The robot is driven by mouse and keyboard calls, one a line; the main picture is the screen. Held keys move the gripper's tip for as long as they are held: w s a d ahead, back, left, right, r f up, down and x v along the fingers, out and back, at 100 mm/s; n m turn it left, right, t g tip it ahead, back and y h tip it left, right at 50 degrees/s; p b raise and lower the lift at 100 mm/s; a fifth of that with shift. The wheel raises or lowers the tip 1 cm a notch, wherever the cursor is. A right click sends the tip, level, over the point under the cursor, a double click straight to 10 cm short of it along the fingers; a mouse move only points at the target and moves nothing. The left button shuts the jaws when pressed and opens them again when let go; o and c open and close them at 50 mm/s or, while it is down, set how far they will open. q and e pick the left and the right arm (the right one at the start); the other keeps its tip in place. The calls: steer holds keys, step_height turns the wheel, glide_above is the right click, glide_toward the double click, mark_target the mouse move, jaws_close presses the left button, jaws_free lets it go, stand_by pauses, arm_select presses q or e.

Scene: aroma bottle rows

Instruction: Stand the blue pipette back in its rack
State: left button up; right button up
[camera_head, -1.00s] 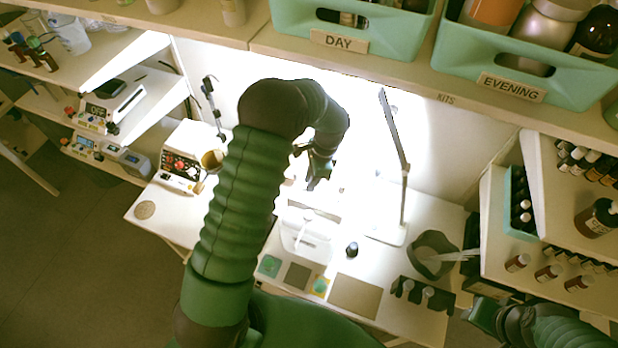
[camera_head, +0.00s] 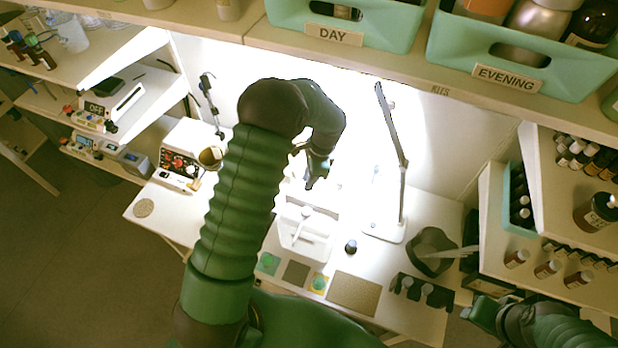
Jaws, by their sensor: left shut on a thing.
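My left gripper (camera_head: 314,180) hangs over the brightly lit bench, just behind a clear-walled white box. It is shut on a small dark and bluish thing, which I take for the blue pipette (camera_head: 321,166); its outline is mostly lost in glare and behind the gripper.
The clear-walled box (camera_head: 304,232), a small dark bottle (camera_head: 351,246), a lamp (camera_head: 403,180) and a dark bowl (camera_head: 433,250) stand on the bench. A dark holder (camera_head: 421,292) is at the front right. Green bins (camera_head: 345,34) overhang the back. Bottles crowd the right shelves.

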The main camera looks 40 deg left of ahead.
arm_select(q)
steer(key=shift+d+f, duration=0.2)
steer(key=shift+f+b, duration=0.25)
steer(key=shift+b, duration=0.05)
steer(key=shift+a+f+b, duration=0.3)
steer(key=shift+a+f, duration=0.4)
steer(key=shift+a, duration=0.3)
steer(key=shift+d, duration=0.1)
arm_select(e)
steer(key=shift+d+f, duration=0.2)
steer(key=shift+f, duration=0.5)
arm_select(q)
steer(key=shift+d, duration=0.1)
arm_select(e)
steer(key=shift+d, duration=0.15)
arm_select(q)
steer(key=shift+d, duration=0.1)
arm_select(e)
steer(key=shift+d+f, duration=0.1)
steer(key=shift+d, duration=0.05)
arm_select(q)
steer(key=shift+b+x, duration=0.6)
steer(key=shift+x, duration=0.45)
steer(key=shift+w, duration=0.15)
arm_select(e)
steer(key=shift+a+f, duration=0.2)
steer(key=shift+f, duration=0.3)
arm_select(q)
steer(key=shift+r, duration=0.1)
